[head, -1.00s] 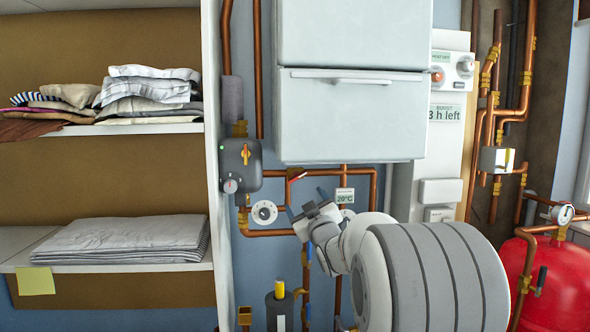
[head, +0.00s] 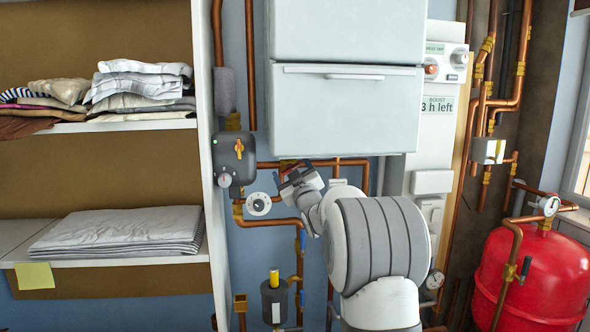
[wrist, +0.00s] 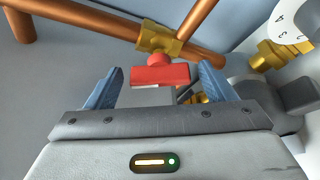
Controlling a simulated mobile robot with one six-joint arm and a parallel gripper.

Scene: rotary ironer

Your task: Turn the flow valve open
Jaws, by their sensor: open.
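The flow valve shows in the wrist view as a red lever handle (wrist: 160,75) on a brass body (wrist: 158,40), set in a copper pipe. The red handle lies crosswise in the gap between the blue fingers of my gripper (wrist: 160,82), with space on both sides. I cannot tell how deep it sits between them. My gripper is open and holds nothing. In the head view my gripper (head: 284,180) is at the horizontal copper pipe below the white cabinet and hides most of the valve.
The white cabinet (head: 345,110) hangs above. Copper pipes run around the valve. A red tank (head: 530,275) stands at the right, and shelves with folded linen (head: 120,232) at the left.

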